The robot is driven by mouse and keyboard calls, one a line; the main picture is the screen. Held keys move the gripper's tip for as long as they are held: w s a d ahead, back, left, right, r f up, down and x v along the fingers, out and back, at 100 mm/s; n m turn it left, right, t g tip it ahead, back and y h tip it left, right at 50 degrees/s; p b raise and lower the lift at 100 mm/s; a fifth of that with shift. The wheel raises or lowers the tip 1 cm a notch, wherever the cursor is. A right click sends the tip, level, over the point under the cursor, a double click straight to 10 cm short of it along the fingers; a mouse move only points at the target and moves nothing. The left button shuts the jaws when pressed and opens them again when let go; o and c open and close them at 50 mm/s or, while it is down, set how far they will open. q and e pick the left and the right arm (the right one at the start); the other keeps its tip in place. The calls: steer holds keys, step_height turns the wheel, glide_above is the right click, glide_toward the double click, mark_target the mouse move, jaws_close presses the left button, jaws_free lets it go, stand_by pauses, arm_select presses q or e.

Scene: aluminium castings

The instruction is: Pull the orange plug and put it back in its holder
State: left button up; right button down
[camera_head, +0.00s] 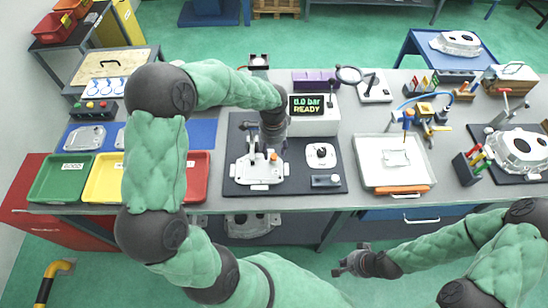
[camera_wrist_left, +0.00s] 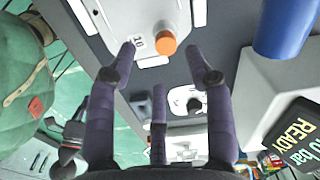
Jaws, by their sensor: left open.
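The orange plug (camera_head: 273,157) sits on the white casting (camera_head: 258,172), which lies on a dark mat. In the left wrist view the plug (camera_wrist_left: 166,43) is a round orange cap on the casting, beside a label reading 10. My left gripper (camera_head: 268,146) is over the casting, next to the plug. Its fingers (camera_wrist_left: 160,52) are spread apart in the wrist view, with the plug between and beyond the tips, and nothing is held. My right gripper (camera_head: 350,260) hangs in front of the table; its jaws are too small to read. I cannot tell which part is the plug's holder.
A white plate with a dark ring (camera_head: 320,155) and a small block (camera_head: 326,181) share the mat (camera_head: 299,184). A display box (camera_head: 313,122) reading "0.0 bar READY" stands behind. A white tray (camera_head: 366,178) is to the right; green, yellow and red bins are left.

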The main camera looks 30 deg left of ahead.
mark_target(274, 156)
arm_select(q)
steer(key=f, duration=0.3)
steer(key=f+b, duration=0.1)
steer(key=shift+w+a+f, duration=0.1)
steer(key=shift+w+f, duration=0.3)
steer(key=c, duration=0.8)
steer(key=shift+c, duration=0.2)
steer(key=shift+r, duration=0.1)
